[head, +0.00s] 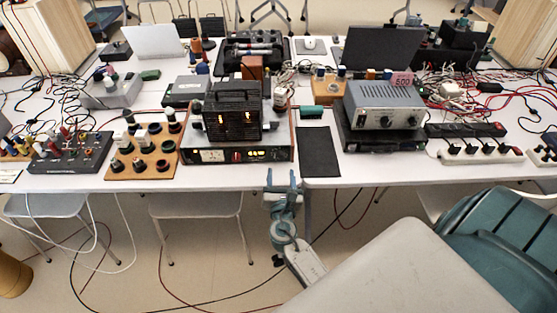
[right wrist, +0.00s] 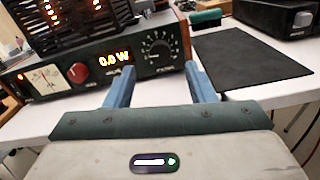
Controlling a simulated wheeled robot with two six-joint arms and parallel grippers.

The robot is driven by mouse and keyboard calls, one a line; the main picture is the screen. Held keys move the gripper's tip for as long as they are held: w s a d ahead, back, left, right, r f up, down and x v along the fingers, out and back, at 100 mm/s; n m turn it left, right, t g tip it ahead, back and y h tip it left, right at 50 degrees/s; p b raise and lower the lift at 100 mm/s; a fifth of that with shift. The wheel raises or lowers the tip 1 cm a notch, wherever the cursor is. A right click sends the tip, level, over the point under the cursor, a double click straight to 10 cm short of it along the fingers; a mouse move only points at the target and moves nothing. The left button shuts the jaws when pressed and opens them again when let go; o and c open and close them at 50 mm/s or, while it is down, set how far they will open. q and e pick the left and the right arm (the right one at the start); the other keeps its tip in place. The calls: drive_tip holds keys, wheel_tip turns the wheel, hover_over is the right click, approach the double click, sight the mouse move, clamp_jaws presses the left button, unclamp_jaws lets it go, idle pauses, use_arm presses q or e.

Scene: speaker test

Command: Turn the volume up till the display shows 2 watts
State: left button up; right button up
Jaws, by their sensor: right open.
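The amplifier (head: 187,156) stands at the table's front edge in the head view, with a dark slotted unit (head: 233,110) on top. In the right wrist view its display (right wrist: 114,57) appears to read 0.0 W. Right of the display is a black knob (right wrist: 159,50) inside a ring of white scale marks. A red knob (right wrist: 79,74) and a needle meter (right wrist: 44,78) sit further left. My right gripper (head: 282,174) is open and empty before the panel's right part. In the right wrist view its blue fingers (right wrist: 158,70) are apart, below and either side of the black knob, not visibly touching it.
A black mat (head: 320,153) lies right of the amplifier. A grey unit (head: 385,103) with knobs stands beyond it. Connector blocks (head: 143,153) and a dark box (head: 70,153) stand to the left. Power strips (head: 478,152) and tangled wires fill the right side.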

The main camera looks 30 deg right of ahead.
sight(281, 159)
use_arm(q)
drive_tip(key=shift+s+r+p, duration=0.2)
drive_tip(key=shift+r+p, duration=0.3)
drive_tip(key=shift+r, duration=0.15)
use_arm(e)
drive_tip(key=x, duration=0.6)
drive_tip(key=shift+c, duration=0.4)
drive_tip(key=c, duration=0.9)
drive_tip(key=shift+d+f+m+b, duration=0.1)
drive_tip(key=shift+f+m+b, duration=0.1)
drive_tip(key=shift+m+b, duration=1.5)
use_arm(q)
wheel_tip(281, 159, down, 5)
drive_tip(key=w+b, duration=0.2)
drive_tip(key=b, duration=0.1)
use_arm(e)
drive_tip(key=m, duration=0.3)
drive_tip(key=m+b, duration=0.2)
drive_tip(key=m, duration=0.1)
drive_tip(key=shift+m, duration=0.4)
use_arm(q)
drive_tip(key=w+d+r, duration=0.1)
drive_tip(key=w+r, duration=0.4)
drive_tip(key=w, duration=0.4)
drive_tip(key=shift+w+r+b, duration=0.2)
drive_tip(key=shift+w+b, duration=0.1)
drive_tip(key=shift+b, duration=0.15)
use_arm(e)
drive_tip(key=shift+d+m, duration=0.1)
drive_tip(key=shift+m, duration=0.3)
